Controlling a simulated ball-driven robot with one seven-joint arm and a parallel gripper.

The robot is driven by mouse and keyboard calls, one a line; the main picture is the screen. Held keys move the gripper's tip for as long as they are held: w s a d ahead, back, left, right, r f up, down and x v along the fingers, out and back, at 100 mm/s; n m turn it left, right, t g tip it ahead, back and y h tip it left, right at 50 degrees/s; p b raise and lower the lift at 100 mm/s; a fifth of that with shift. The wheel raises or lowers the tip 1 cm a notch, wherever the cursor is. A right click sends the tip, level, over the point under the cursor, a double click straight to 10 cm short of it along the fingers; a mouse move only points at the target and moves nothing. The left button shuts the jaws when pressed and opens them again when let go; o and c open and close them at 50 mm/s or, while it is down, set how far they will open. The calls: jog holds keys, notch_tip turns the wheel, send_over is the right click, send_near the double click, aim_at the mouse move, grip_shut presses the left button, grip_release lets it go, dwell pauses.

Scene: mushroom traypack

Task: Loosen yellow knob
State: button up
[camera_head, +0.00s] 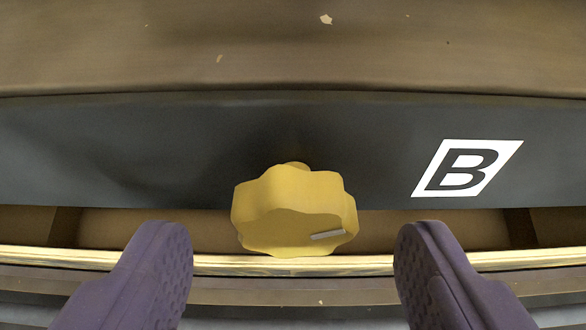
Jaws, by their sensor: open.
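The yellow knob (290,212) is a lobed, scalloped knob in the middle of the view, standing out from a dark grey panel. A short pale grey mark lies on the lower right of its face. My gripper (293,240) is open, with one purple finger at the lower left and the other at the lower right. The knob lies between and slightly beyond the fingertips, with a visible gap on each side. Neither finger appears to touch it, and the gripper is empty.
The dark panel (130,150) runs across the full width and carries a white label with a black letter B (467,167) to the right of the knob. A brown surface (290,50) with small pale specks lies above. A light wooden edge strip (230,264) runs below the knob.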

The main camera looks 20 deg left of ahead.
jog(key=shift+b+x, duration=0.35)
jog(key=shift+x, duration=0.95)
jog(key=c, duration=1.1)
jog(key=shift+o, duration=0.2)
jog(key=shift+n, duration=0.3)
jog(key=n+h, duration=0.1)
jog(key=n+t+h+p, duration=0.1)
jog(key=n, duration=0.1)
jog(key=shift+s+a, duration=0.2)
jog(key=shift+a, duration=0.05)
jog(key=n+h, duration=0.1)
jog(key=n, duration=0.1)
jog(key=n+t+h+b, duration=0.1)
jog(key=n, duration=0.1)
jog(key=shift+a+f+t, duration=0.1)
jog(key=shift+f+t, duration=0.15)
jog(key=shift+t, duration=0.05)
jog(key=o, duration=1.1)
jog(key=shift+c, duration=0.2)
